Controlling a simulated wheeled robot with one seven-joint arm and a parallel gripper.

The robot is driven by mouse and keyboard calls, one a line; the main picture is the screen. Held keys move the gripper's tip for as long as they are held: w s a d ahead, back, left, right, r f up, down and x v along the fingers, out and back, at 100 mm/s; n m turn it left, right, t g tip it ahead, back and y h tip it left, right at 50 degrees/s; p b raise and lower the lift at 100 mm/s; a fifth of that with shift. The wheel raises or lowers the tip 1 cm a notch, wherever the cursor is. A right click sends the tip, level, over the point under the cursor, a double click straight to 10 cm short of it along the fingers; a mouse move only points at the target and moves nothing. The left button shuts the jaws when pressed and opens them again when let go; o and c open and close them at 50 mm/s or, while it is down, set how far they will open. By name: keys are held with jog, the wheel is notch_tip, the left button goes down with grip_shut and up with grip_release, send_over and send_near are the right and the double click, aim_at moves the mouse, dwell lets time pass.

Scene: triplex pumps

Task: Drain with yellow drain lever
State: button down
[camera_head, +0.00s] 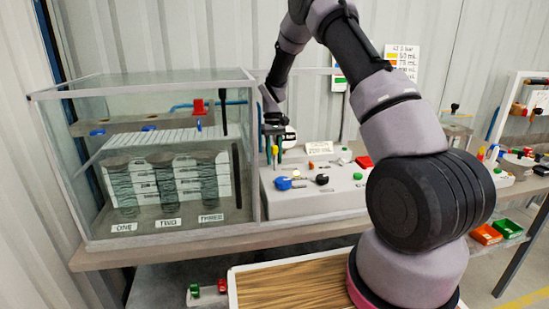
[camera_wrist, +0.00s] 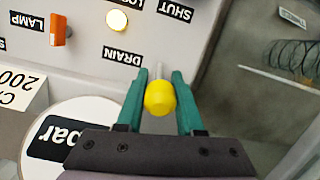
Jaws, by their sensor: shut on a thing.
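The yellow drain lever (camera_wrist: 160,98) has a rounded yellow knob on a thin pale stem, beside the DRAIN label (camera_wrist: 122,56) in the wrist view. My gripper (camera_wrist: 160,84) has its two green fingers on either side of the knob and is shut on it. In the head view my gripper (camera_head: 273,140) is at the left end of the grey control panel (camera_head: 330,195), close to the glass tank. The yellow knob (camera_head: 275,150) shows there only as a small spot by the fingers.
The glass tank (camera_head: 248,150) with several coils stands just left of my gripper. An orange lamp switch (camera_wrist: 59,30), a lit lamp (camera_wrist: 117,20) and a round bar gauge (camera_wrist: 65,150) are close to the lever. Blue (camera_head: 283,183) and black (camera_head: 322,179) knobs sit on the panel.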

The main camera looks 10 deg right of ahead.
jog(key=c, duration=0.5)
grip_release()
jog(key=r, duration=0.3)
jog(key=w+r, duration=0.1)
jog(key=r, duration=0.3)
jog(key=w+r, duration=0.1)
jog(key=r, duration=0.2)
jog(key=shift+w+r, duration=0.1)
jog(key=shift+r, duration=0.2)
